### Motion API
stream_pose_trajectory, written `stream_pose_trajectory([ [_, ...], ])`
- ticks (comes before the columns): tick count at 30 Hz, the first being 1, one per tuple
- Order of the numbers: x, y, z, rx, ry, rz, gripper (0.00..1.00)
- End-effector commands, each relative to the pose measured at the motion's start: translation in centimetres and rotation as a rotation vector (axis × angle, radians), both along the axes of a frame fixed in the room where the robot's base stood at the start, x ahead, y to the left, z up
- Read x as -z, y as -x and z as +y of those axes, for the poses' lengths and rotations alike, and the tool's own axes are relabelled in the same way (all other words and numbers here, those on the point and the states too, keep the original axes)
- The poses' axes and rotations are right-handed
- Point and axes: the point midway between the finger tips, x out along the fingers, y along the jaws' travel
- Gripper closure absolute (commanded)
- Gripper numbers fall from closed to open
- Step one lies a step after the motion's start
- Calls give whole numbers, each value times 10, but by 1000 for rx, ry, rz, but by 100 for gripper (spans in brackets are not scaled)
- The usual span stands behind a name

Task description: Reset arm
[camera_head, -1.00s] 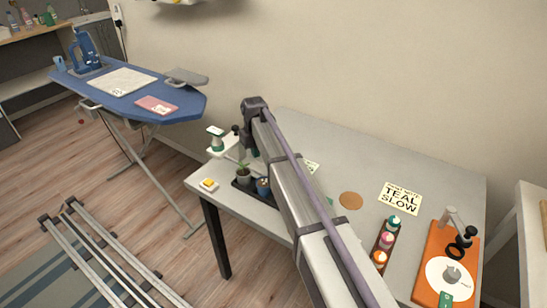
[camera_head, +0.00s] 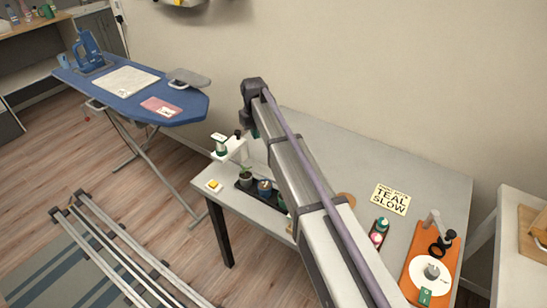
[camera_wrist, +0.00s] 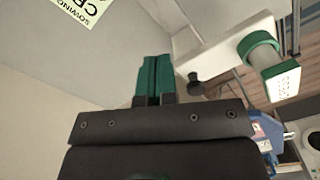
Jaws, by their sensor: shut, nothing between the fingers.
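My gripper shows in the wrist view (camera_wrist: 155,80), with its two green fingers pressed together and nothing between them. In the head view my arm reaches across the grey table, and the gripper is mostly hidden behind the arm's far end. In the wrist view a white stand with a green-banded part (camera_wrist: 262,52) and a dark knob (camera_wrist: 196,84) is to the right of the fingers, apart from them. The same white stand (camera_head: 230,149) is at the table's far left corner in the head view.
A blue ironing board (camera_head: 185,107) stands left.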

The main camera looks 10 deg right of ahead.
Motion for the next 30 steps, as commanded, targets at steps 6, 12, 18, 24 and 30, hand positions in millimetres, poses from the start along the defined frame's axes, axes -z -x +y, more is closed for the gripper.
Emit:
stream_pose_trajectory([
  [6, -7, 0, 0, 0, 0, 0, 100],
  [12, -7, 12, -2, 33, 0, 0, 100],
  [18, -7, 151, -48, 149, 1, 1, 100],
  [24, -7, 297, -105, 280, 1, 0, 100],
  [30, -7, 331, -128, 335, 1, 0, 100],
])
